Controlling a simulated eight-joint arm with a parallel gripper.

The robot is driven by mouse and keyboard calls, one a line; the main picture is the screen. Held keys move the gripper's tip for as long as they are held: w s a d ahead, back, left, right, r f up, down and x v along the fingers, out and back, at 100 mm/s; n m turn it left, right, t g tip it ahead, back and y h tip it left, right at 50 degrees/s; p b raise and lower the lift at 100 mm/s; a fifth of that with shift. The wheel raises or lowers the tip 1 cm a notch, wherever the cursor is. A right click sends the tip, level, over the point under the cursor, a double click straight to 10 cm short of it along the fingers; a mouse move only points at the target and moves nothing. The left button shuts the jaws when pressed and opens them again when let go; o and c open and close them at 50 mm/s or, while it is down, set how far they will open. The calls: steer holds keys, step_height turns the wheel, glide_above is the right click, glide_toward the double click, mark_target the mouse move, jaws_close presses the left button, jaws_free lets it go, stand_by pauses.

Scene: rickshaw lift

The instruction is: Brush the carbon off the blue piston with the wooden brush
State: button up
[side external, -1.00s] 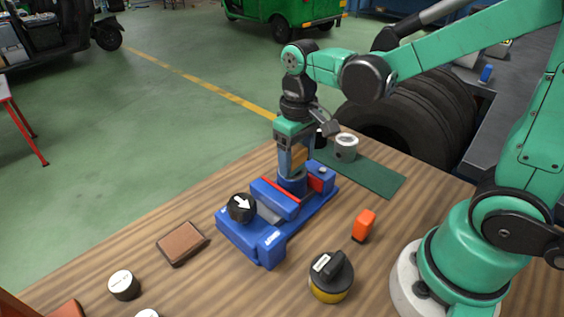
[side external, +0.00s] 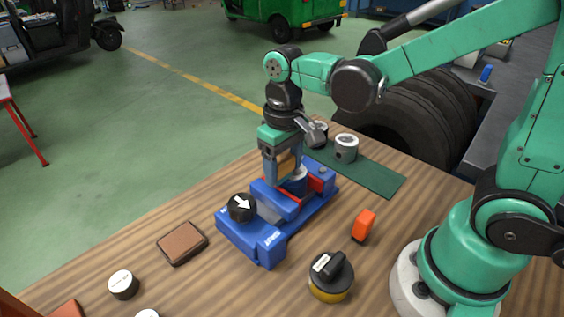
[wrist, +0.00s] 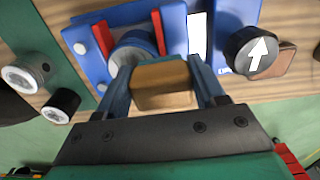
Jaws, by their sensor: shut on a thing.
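My gripper (side external: 284,174) is shut on the wooden brush (side external: 287,163), a tan block between its fingers in the wrist view (wrist: 163,84). The blue piston (side external: 299,174) stands upright in the blue vise (side external: 268,242), between red jaw pads. It also shows in the wrist view (wrist: 130,46), just beyond the brush. The brush is at the piston's left side in the side view. I cannot tell whether they touch. The brush's bristles and most of the piston's lower part are hidden. Carbon on the piston is too small to make out.
Grey pistons (side external: 346,148) stand on a green mat (side external: 376,178) behind the vise. A brown pad (side external: 182,243) lies left of it. An orange block (side external: 363,226) and a black-and-yellow knobbed unit (side external: 331,278) stand to the right. The vise has a black arrow knob (side external: 241,207).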

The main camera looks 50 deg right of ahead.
steer(key=d, duration=0.5)
steer(key=shift+s+d, duration=0.3)
steer(key=shift+d, duration=0.05)
step_height(320, 180, up, 8)
steer(key=shift+r, duration=0.2)
stand_by(0.6)
